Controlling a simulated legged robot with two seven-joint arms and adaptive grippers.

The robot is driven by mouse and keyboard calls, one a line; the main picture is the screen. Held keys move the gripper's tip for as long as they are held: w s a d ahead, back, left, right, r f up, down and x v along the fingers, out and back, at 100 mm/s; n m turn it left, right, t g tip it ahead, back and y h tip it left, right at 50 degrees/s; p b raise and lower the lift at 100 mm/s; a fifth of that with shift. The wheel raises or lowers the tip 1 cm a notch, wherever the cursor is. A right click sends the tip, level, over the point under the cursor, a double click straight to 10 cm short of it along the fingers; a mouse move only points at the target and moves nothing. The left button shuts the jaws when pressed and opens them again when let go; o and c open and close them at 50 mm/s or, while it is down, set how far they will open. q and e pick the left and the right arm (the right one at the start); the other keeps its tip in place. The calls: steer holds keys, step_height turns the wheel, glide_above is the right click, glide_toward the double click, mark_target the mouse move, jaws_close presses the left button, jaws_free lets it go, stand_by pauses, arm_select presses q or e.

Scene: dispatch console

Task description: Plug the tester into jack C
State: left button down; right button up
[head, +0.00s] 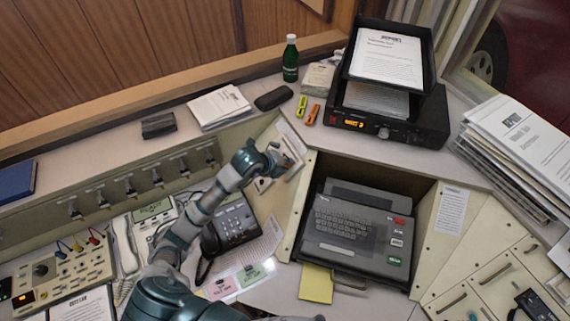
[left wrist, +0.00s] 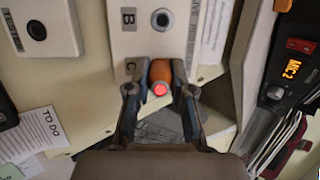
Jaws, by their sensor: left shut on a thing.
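The tester is an orange rounded handle with a glowing red end (left wrist: 160,76). My left gripper (left wrist: 158,98) is shut on it. In the left wrist view the tester stands beside the letter C on a pale jack panel (left wrist: 137,40), in line below jack B (left wrist: 161,19). Jack C itself is hidden behind the tester, so I cannot tell how far the tester is in. In the head view my left gripper (head: 276,160) is at the angled console panel left of the typewriter-like machine. My right gripper is not in view.
A grey keyboard machine (head: 352,232) sits in the recess to the right. A black phone (head: 232,224) is below the gripper. A black radio unit (head: 400,122) carries paper trays above. Another jack box (left wrist: 40,28) is at the upper left of the wrist view.

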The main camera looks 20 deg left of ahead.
arm_select(q)
steer(key=shift+f, duration=0.1)
steer(key=c, duration=0.9)
jaws_free()
steer(key=shift+w+d, duration=0.1)
steer(key=shift+c, duration=0.2)
steer(key=o, duration=0.5)
steer(key=shift+a+p+v, duration=0.25)
steer(key=shift+p+v, duration=0.65)
steer(key=shift+v, duration=0.5)
steer(key=s+a+r+p, duration=0.2)
steer(key=r, duration=0.1)
steer(key=shift+r, duration=0.1)
steer(key=shift+d, duration=0.1)
